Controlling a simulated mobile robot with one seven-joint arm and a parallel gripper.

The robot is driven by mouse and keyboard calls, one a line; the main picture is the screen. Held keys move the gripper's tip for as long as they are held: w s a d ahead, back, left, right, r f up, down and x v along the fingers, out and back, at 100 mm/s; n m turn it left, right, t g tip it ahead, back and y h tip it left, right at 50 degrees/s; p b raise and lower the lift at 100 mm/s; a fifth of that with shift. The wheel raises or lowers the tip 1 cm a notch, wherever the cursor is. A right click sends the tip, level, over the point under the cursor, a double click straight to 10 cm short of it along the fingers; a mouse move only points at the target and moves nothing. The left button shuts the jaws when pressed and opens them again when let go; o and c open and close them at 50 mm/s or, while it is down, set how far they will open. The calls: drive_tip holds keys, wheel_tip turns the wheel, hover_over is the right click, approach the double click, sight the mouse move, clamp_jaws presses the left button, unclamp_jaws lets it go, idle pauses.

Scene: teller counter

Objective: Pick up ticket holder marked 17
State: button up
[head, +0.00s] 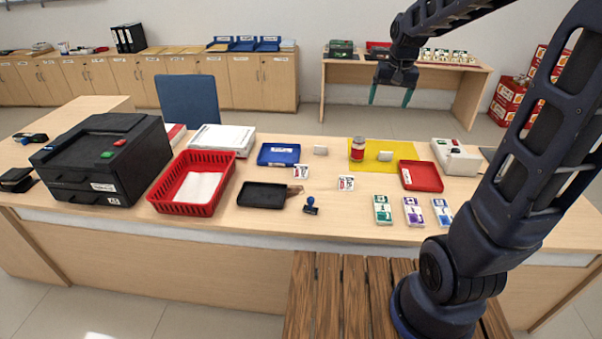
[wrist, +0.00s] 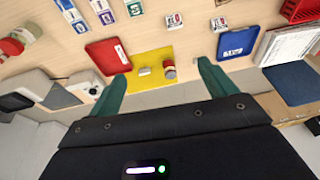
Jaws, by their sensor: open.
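No number 17 is readable in either view, so I cannot tell which item is the marked ticket holder. Two small white blocks stand on the counter: one (head: 320,150) beside the blue tray, another (head: 385,156) on the yellow mat (head: 401,149). The mat's block also shows in the wrist view (wrist: 144,71).
A red-lidded jar (head: 358,149) stands on the mat near its block. Around them are a blue tray (head: 278,154), a red tray (head: 421,176), a black tray (head: 262,195), a stamp (head: 311,206) and a white device (head: 455,157). A back table (head: 455,68) holds several small items.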

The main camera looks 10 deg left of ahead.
drive_tip(key=w+a+f+g, duration=0.1)
drive_tip(key=w+a+f, duration=0.4)
drive_tip(key=w+a, duration=0.2)
drive_tip(key=g, duration=0.2)
approach(301, 167)
drive_tip(key=shift+h, duration=0.4)
drive_tip(key=shift+s+a+f, duration=0.1)
drive_tip(key=shift+a+f, duration=0.05)
drive_tip(key=shift+f, duration=2.55)
drive_tip(key=shift+a+f, duration=0.2)
drive_tip(key=shift+f, duration=2.5)
drive_tip(key=c, duration=1.1)
